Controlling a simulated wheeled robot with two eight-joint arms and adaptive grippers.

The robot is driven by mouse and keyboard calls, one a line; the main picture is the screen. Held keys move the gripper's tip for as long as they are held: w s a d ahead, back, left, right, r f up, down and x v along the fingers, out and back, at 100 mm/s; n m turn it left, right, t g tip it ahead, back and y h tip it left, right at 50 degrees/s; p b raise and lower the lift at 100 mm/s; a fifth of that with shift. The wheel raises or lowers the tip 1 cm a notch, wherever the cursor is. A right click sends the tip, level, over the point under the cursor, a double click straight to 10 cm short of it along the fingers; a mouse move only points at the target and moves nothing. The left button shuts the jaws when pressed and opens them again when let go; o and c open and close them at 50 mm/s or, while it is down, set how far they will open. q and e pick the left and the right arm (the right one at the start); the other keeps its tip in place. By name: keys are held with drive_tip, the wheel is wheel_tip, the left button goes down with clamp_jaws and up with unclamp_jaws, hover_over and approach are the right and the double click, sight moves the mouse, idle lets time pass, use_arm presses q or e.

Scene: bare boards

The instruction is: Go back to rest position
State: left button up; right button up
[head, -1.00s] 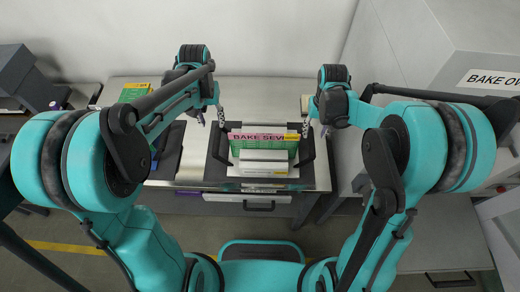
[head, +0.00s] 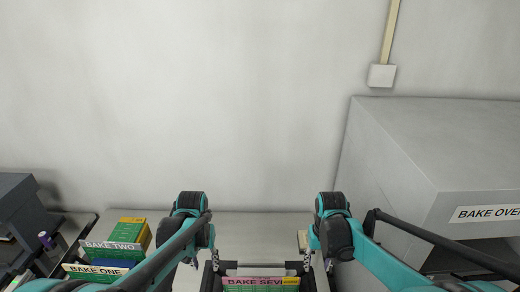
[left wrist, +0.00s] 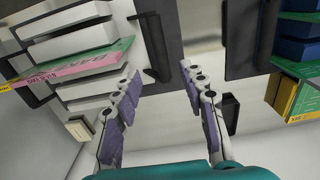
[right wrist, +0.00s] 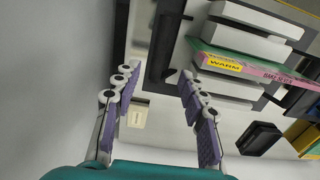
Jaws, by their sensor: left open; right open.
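My left gripper (head: 201,261) is open and empty, just left of a dark tray (head: 240,271) in the head view. Its spread fingers also show in the left wrist view (left wrist: 158,73), with nothing between them. My right gripper (head: 317,262) is open and empty, just right of the same tray. Its spread fingers also show in the right wrist view (right wrist: 160,70). The tray holds white blocks and a green board with a pink "BAKE SEV…" label (head: 253,282). The tray's near part is cut off by the head view's lower edge.
Boxes labelled BAKE TWO (head: 113,245) and BAKE ONE (head: 95,269) stand at the left. A grey cabinet labelled BAKE OVE… (head: 486,213) stands at the right. A bare wall (head: 200,100) is behind the metal worktop. A small pale tag (head: 303,240) lies by the right gripper.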

use_arm(q)
drive_tip(key=s+r+t+b, duration=0.2)
drive_tip(key=s+t+b, duration=0.2)
drive_tip(key=s, duration=1.1)
drive_tip(key=t, duration=0.3)
drive_tip(key=shift+s+a+r, duration=0.25)
drive_tip(key=shift+s+a, duration=0.05)
use_arm(e)
drive_tip(key=s+r+t, duration=0.2)
drive_tip(key=s+t, duration=0.5)
drive_tip(key=s, duration=0.8)
drive_tip(key=shift+s+d+r, duration=0.25)
drive_tip(key=shift+s+d, duration=0.05)
